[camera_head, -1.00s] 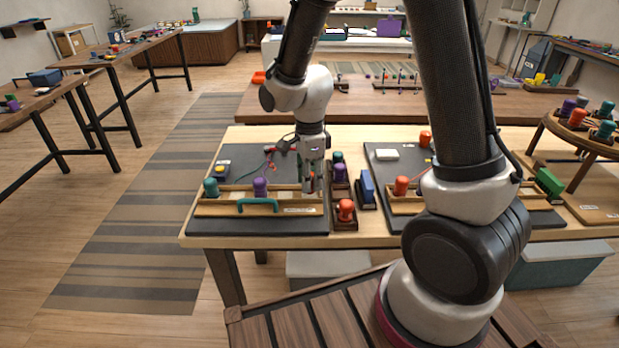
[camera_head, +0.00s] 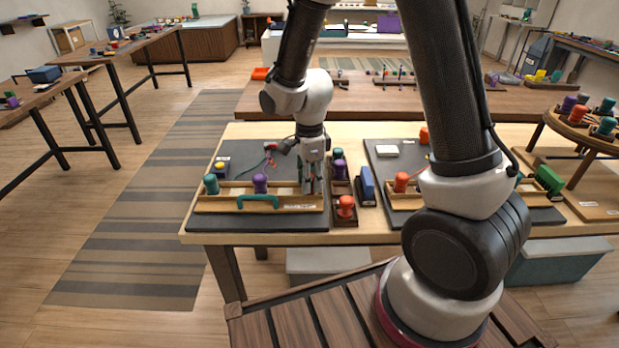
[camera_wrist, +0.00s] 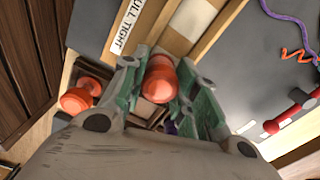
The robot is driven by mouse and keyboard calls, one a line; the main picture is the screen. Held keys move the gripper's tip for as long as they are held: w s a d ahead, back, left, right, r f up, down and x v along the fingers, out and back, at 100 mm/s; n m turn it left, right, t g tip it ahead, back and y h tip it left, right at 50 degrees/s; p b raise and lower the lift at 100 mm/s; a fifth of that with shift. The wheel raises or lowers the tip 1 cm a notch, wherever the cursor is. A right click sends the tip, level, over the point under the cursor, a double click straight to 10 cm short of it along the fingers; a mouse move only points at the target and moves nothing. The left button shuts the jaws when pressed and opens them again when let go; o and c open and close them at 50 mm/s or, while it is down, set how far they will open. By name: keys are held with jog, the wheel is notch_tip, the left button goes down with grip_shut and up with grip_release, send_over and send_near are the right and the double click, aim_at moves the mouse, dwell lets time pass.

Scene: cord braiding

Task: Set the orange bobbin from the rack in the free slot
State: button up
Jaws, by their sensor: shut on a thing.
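My gripper (camera_head: 312,188) hangs over the right end of the long wooden slotted holder (camera_head: 225,206) on the left dark mat. In the wrist view, my gripper (camera_wrist: 160,90) has its green-grey fingers shut on an orange bobbin (camera_wrist: 160,78). The held bobbin is hardly visible in the head view. The holder carries a teal bobbin (camera_head: 211,184) and a purple bobbin (camera_head: 260,183), with pale patches between and beside them. The small dark rack (camera_head: 345,222) to the right holds another orange bobbin (camera_head: 346,206), a purple one (camera_head: 340,169) and a teal one (camera_head: 338,154).
A blue block (camera_head: 367,184) stands right of the rack. A second dark mat (camera_head: 385,165) with orange bobbins lies further right. Cords and a red-ended tool (camera_wrist: 272,127) lie on the mat behind the holder.

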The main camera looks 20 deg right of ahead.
jog(key=o, duration=1.1)
notch_tip(320, 180, up, 12)
jog(key=s+d+r+n+t, duration=0.2)
jog(key=s+d+r+n, duration=0.4)
jog(key=s+n, duration=0.3)
jog(key=s+d+r+n+t, duration=0.2)
jog(key=s+d+r+n, duration=0.4)
jog(key=s+d+n, duration=0.3)
jog(key=shift+s+r+n, duration=0.3)
jog(key=shift+s+r, duration=0.1)
jog(key=shift+s, duration=0.1)
